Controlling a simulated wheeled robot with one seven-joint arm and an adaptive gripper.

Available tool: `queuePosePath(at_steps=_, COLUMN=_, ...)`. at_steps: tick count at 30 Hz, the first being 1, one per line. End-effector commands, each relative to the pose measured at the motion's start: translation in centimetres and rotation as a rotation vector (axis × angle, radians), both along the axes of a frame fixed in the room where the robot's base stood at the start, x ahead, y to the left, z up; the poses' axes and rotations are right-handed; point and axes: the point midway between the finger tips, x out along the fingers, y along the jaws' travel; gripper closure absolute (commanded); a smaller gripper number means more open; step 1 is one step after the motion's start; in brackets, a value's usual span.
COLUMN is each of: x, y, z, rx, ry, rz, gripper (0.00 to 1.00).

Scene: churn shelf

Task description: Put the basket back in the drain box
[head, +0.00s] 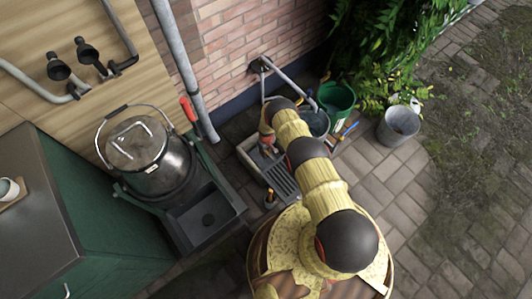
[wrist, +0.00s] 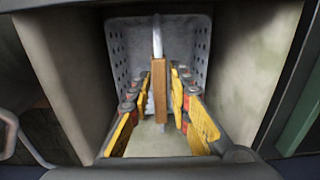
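The basket (wrist: 197,40) is a grey metal container with perforated sides, seen from above in the wrist view. An upright metal rod with a brown wooden grip (wrist: 160,88) stands at its middle. My gripper (wrist: 166,85) has its yellow fingers on either side of this grip, close against it, and looks shut on it. The drain box (head: 247,158) is a pale open trough on the paving by the brick wall, with a slotted grate. My gripper also shows over it in the head view (head: 267,140) and, with my arm, hides much of the inside. Pale walls flank the basket in the wrist view.
A tap pipe (head: 290,80) rises behind the drain box. A green bucket (head: 338,96) and a grey bucket (head: 399,126) stand to its right. A lidded metal churn (head: 150,160) stands at left beside a dark tray (head: 205,218). Paving at right is clear.

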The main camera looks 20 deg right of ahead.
Motion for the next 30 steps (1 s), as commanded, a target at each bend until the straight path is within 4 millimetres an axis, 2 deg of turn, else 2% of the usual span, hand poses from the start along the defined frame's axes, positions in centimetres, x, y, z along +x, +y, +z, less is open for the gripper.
queuePosePath(at_steps=4, x=0.0, y=0.0, z=0.0, rx=0.000, ry=0.000, rz=0.000, gripper=0.71)
queuePosePath(at_steps=15, x=0.1, y=0.0, z=0.4, rx=0.000, ry=-0.002, rz=0.000, gripper=0.71)
queuePosePath(at_steps=20, x=0.2, y=0.0, z=3.0, rx=0.000, ry=-0.002, rz=0.000, gripper=0.71)
queuePosePath(at_steps=30, x=0.1, y=-0.1, z=9.8, rx=-0.001, ry=-0.001, rz=0.000, gripper=0.71)
